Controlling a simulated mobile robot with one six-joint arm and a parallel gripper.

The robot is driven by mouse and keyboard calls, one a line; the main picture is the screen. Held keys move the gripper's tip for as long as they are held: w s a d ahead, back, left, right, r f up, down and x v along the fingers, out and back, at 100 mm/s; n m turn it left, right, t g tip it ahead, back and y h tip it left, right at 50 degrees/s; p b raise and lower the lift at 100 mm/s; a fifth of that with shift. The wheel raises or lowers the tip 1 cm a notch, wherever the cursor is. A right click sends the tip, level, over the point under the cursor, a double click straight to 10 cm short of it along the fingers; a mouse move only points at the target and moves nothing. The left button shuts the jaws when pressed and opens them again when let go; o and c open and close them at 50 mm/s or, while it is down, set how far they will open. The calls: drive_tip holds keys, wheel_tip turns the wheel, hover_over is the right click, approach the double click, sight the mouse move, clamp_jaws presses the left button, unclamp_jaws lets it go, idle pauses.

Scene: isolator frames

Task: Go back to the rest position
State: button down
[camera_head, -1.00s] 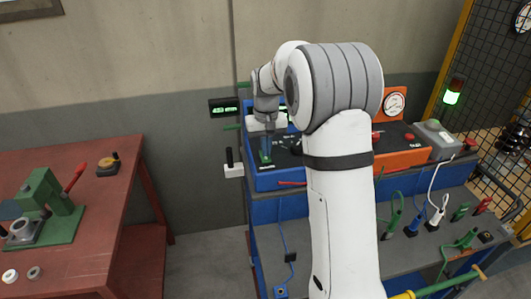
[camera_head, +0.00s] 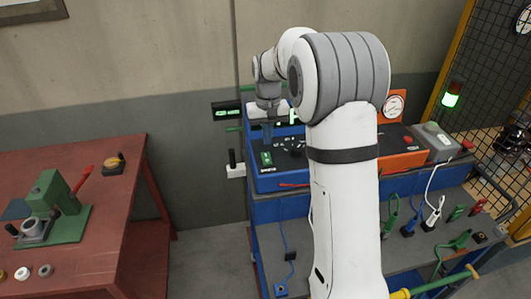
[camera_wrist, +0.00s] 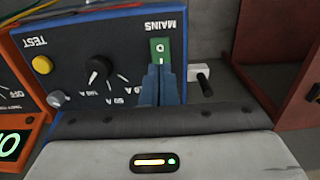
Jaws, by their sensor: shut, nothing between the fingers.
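My gripper (camera_head: 267,140) is at the back of the blue bench, above the blue test box (camera_head: 262,184). Its blue fingers are shut together with nothing between them and point down. In the wrist view my gripper (camera_wrist: 160,68) shows just in front of the green mains switch (camera_wrist: 160,47). The switch also shows in the head view (camera_head: 266,158), a little below the fingertips, with a gap between. The box carries a black dial (camera_wrist: 98,72) and a yellow test button (camera_wrist: 42,64). My arm hides part of the box and bench.
An orange meter unit (camera_head: 403,160) and a grey box (camera_head: 436,140) stand right of the blue box. Plugs and cables, including a green plug (camera_head: 459,241), lie on the bench. A red table (camera_head: 100,225) with a green press (camera_head: 55,200) stands left, across a floor gap.

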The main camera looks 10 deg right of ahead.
drive_tip(key=s+r+t+b, duration=0.1)
drive_tip(key=s+r, duration=0.2)
drive_tip(key=s, duration=0.5)
drive_tip(key=s+r+t+b, duration=0.1)
drive_tip(key=s+r, duration=0.2)
drive_tip(key=s, duration=0.4)
drive_tip(key=s+f+t+b, duration=0.1)
drive_tip(key=s+f, duration=0.3)
drive_tip(key=s, duration=1.2)
drive_tip(key=shift+s, duration=0.15)
drive_tip(key=shift+d+f, duration=0.1)
